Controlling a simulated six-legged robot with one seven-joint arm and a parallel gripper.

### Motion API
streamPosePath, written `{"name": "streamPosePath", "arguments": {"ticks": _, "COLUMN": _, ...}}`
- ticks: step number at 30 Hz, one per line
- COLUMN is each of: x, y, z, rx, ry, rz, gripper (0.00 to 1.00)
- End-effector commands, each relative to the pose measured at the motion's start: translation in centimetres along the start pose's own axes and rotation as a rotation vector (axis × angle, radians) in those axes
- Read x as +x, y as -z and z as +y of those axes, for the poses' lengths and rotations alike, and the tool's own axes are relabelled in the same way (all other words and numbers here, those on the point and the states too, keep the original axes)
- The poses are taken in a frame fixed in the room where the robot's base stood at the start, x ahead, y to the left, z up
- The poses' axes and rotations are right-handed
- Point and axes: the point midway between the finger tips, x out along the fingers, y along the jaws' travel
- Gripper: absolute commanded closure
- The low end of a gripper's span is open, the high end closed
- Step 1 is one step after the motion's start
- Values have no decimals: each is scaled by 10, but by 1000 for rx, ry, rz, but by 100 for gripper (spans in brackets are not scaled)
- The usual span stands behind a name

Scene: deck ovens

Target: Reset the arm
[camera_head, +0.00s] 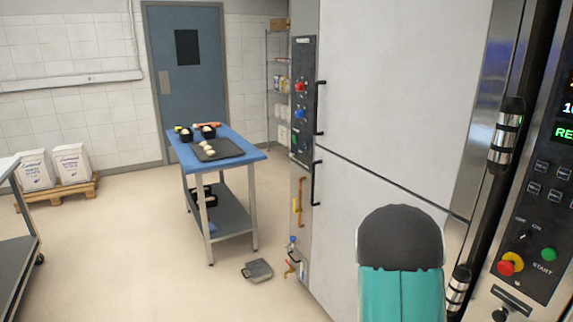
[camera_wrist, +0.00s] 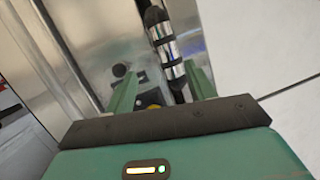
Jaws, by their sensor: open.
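My gripper (camera_wrist: 160,76) shows in the wrist view with its two green fingers apart. No object shows held between them. A black and chrome door handle (camera_wrist: 163,42) stands just beyond the fingers and passes partly behind the right one. I cannot tell whether they touch. In the head view a teal and black link of my arm (camera_head: 401,262) rises at the lower right, in front of the white oven door. The gripper itself does not show in the head view.
A blue-topped table (camera_head: 234,153) with a dark tray stands left of the tall white cabinet (camera_head: 395,75). A grey object (camera_head: 257,270) lies on the floor nearby. The oven control panel (camera_head: 540,190) is at the right. Sacks (camera_head: 71,163) stand on a pallet at the far left.

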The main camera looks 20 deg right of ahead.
Motion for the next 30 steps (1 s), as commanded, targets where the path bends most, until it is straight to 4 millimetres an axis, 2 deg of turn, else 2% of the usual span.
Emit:
{"name": "streamPosePath", "arguments": {"ticks": 1, "x": -10, "y": 5, "z": -25, "rx": 20, "ry": 52, "rz": -54, "gripper": 45}}
{"name": "streamPosePath", "arguments": {"ticks": 6, "x": -55, "y": 11, "z": -94, "rx": 25, "ry": 221, "rz": -249, "gripper": 45}}
{"name": "streamPosePath", "arguments": {"ticks": 11, "x": -115, "y": 21, "z": -146, "rx": -26, "ry": 391, "rz": -412, "gripper": 45}}
{"name": "streamPosePath", "arguments": {"ticks": 15, "x": -177, "y": 32, "z": -177, "rx": -110, "ry": 536, "rz": -533, "gripper": 45}}
{"name": "streamPosePath", "arguments": {"ticks": 19, "x": -237, "y": 45, "z": -191, "rx": -216, "ry": 661, "rz": -623, "gripper": 45}}
{"name": "streamPosePath", "arguments": {"ticks": 23, "x": -297, "y": 57, "z": -190, "rx": -349, "ry": 770, "rz": -692, "gripper": 45}}
{"name": "streamPosePath", "arguments": {"ticks": 26, "x": -339, "y": 66, "z": -179, "rx": -463, "ry": 838, "rz": -730, "gripper": 45}}
{"name": "streamPosePath", "arguments": {"ticks": 30, "x": -392, "y": 79, "z": -152, "rx": -636, "ry": 907, "rz": -761, "gripper": 45}}
